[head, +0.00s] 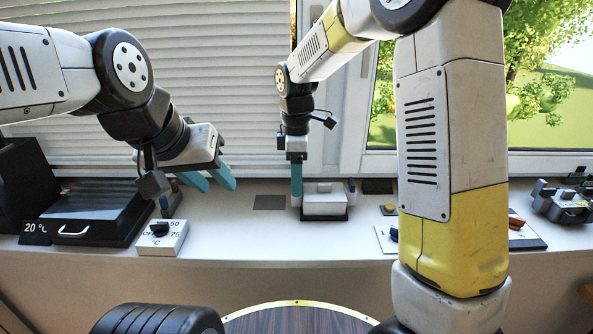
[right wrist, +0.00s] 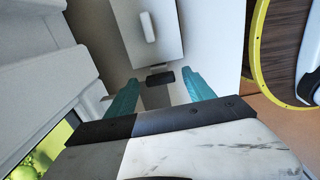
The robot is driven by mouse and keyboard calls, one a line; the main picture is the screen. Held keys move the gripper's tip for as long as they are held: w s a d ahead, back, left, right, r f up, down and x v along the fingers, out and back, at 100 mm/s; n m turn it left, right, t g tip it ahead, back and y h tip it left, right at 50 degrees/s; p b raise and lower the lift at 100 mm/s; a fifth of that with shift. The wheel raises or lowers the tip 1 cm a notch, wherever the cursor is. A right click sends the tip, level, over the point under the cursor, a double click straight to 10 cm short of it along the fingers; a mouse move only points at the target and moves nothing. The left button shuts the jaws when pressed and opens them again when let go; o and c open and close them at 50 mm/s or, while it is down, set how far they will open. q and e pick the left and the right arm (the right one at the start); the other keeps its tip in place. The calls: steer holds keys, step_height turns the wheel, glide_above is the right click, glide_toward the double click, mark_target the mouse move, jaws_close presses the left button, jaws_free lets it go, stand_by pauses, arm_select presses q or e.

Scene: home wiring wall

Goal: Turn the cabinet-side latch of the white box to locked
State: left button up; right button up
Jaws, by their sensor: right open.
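The white box (head: 325,204) stands on the counter near the window, on a dark base, with a raised grip on its lid. In the right wrist view the white box (right wrist: 152,38) fills the top centre. A small dark piece (right wrist: 160,78), apparently the cabinet-side latch, shows at its near edge; I cannot tell its setting. My right gripper (head: 296,180) is open, pointing down just left of the box. In its wrist view the fingers (right wrist: 160,94) appear either side of the dark piece, with no contact visible. My left gripper (head: 211,178) is open and empty, higher and further left.
The black cabinet (head: 95,215) with a 20 °C display stands at left. A white dial block (head: 163,238) sits before it. A grey plate (head: 270,202) lies flat left of the box. A clamp-like device (head: 566,203) is at far right. My right arm hides part of the counter.

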jaws_close()
steer(key=shift+m, duration=0.5)
steer(key=m, duration=0.3)
steer(key=shift+m, duration=0.4)
steer(key=m, duration=0.4)
steer(key=shift+m, duration=0.3)
steer(key=m, duration=0.4)
steer(key=shift+m, duration=2.2)
